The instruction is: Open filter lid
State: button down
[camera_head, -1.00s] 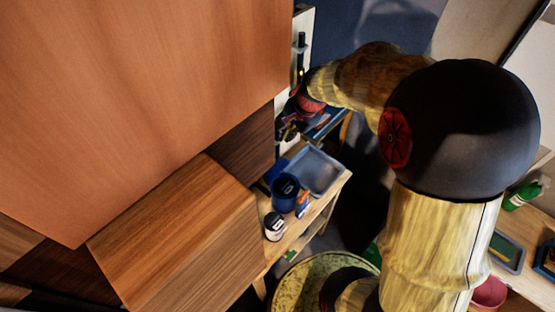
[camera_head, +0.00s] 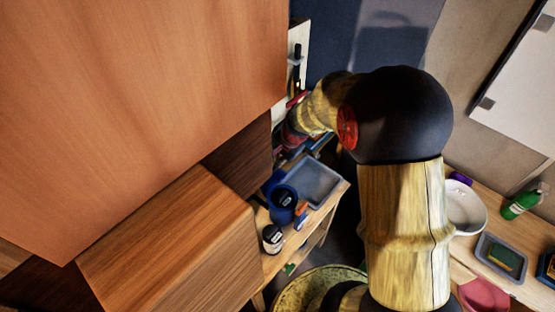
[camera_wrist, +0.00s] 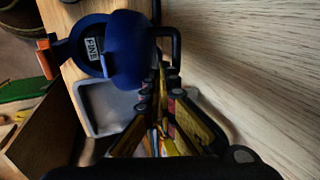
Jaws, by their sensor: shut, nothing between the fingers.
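A blue round filter (camera_head: 283,198) with a small label stands on the wooden bench beside a grey tray. It also shows large in the wrist view (camera_wrist: 91,47), with a label that seems to read "FINE" and a rounded blue part at its right. Contact is unclear. In the head view my gripper is mostly hidden by the cabinet and my arm.
The grey tray (camera_head: 325,184) lies behind the filter. A dark-lidded jar (camera_head: 272,240) stands in front. A large wooden cabinet (camera_head: 140,90) fills the left and limits room there. A right-hand bench holds a white bowl (camera_head: 466,208), a green bottle (camera_head: 521,204) and trays.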

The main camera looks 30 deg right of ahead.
jog(key=shift+w+f, duration=0.1)
dwell(0.3)
jog(key=w, duration=0.1)
jog(key=w+a, duration=0.1)
jog(key=w, duration=0.1)
jog(key=w+a+f, duration=0.1)
jog(key=shift+w+p, duration=0.25)
jog(key=shift+p, duration=0.1)
jog(key=shift+r, duration=0.1)
